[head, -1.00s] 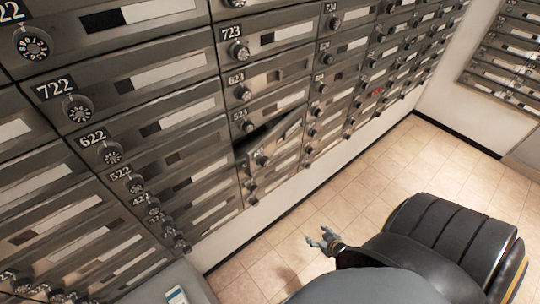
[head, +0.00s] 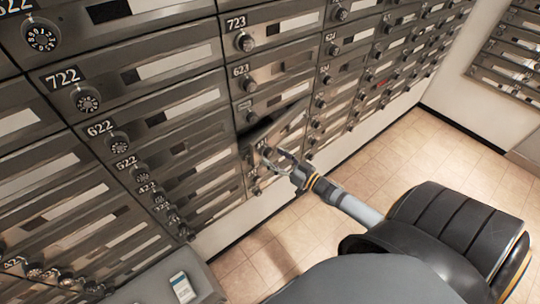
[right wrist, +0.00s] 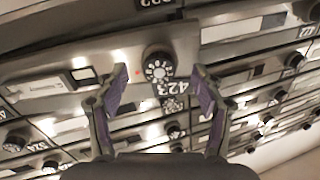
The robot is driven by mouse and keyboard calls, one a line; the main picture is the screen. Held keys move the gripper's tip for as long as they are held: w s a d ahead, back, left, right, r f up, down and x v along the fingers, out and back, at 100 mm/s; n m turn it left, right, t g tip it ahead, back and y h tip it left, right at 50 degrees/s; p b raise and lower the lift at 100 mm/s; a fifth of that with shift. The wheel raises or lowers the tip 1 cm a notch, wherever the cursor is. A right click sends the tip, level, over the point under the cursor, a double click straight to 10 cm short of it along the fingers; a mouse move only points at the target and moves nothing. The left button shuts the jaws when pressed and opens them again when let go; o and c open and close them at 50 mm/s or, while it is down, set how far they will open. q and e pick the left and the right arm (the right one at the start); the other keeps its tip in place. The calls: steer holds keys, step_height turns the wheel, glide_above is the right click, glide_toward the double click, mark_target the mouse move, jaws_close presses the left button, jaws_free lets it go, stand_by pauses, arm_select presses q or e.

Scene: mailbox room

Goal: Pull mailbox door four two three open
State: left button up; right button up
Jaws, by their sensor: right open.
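The mailbox door 423 (head: 286,132) stands slightly ajar, tilted out from the wall of boxes with a dark gap along its upper left edge. In the right wrist view its round dial knob (right wrist: 158,67) and the number plate 423 (right wrist: 168,88) show upside down. My right gripper (head: 276,158) is at the front of this door, beside its knob. In the right wrist view the two purple-padded fingers (right wrist: 160,85) are open, one on each side of the knob, with space between them and it. My left gripper is not in view.
Rows of closed metal mailboxes with dials surround the door, such as 623 (head: 262,75) above and 622 (head: 150,132) to the left. A pale ledge with a phone-like object (head: 182,287) is at bottom left. Tiled floor (head: 440,150) is open to the right.

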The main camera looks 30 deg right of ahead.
steer(key=shift+x, duration=1.4)
jaws_close()
